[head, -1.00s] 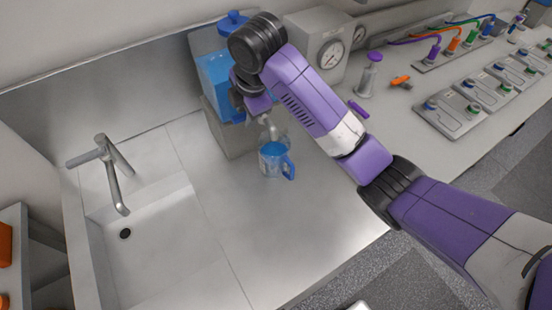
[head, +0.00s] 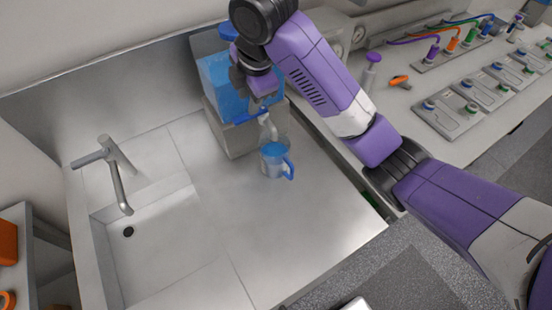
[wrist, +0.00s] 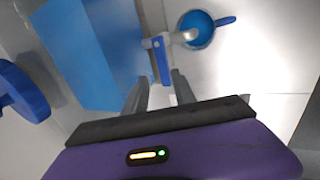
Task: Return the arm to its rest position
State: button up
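My arm reaches over the counter from the right in the head view, with my gripper (head: 262,92) in front of the blue water tank, above its tap. In the wrist view my gripper (wrist: 160,88) has its two fingers apart, with nothing held between them. The tap's blue lever (wrist: 160,60) shows just beyond the fingertips.
The water tank (head: 222,85) sits on a grey block (head: 235,135) at the back. A sink with a faucet (head: 118,180) is at left. Gauges, a bottle (head: 371,72) and battery trays (head: 450,115) stand at right. The front counter (head: 290,230) is clear.

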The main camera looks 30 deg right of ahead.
dwell(0.4)
jog(key=s+a+f+m+t+y, duration=0.3)
jog(key=a+f+m+y, duration=0.15)
jog(key=a+f, duration=0.65)
jog(key=s+a+f+m+t, duration=0.35)
jog(key=s+m, duration=0.25)
jog(key=s, duration=0.2)
jog(key=s+d+f+m+t+h, duration=0.1)
jog(key=s+d+m, duration=0.2)
jog(key=s, duration=0.5)
jog(key=s+d+m+t+h, duration=0.1)
jog(key=s+d+m+h, duration=0.15)
jog(key=s, duration=0.45)
jog(key=s+d+r+m+t, duration=0.1)
jog(key=s+d+r, duration=0.2)
jog(key=s, duration=0.2)
jog(key=s+d+r+t+h, duration=0.1)
jog(key=s+d+r, duration=0.15)
jog(key=s, duration=0.25)
jog(key=s+d+r+m, duration=0.1)
jog(key=s+d+r, duration=0.2)
jog(key=s, duration=0.3)
notch_tip(320, 180, down, 7)
jog(key=b, duration=0.7)
jog(key=shift+w+a+b, duration=0.2)
jog(key=shift+b, duration=0.1)
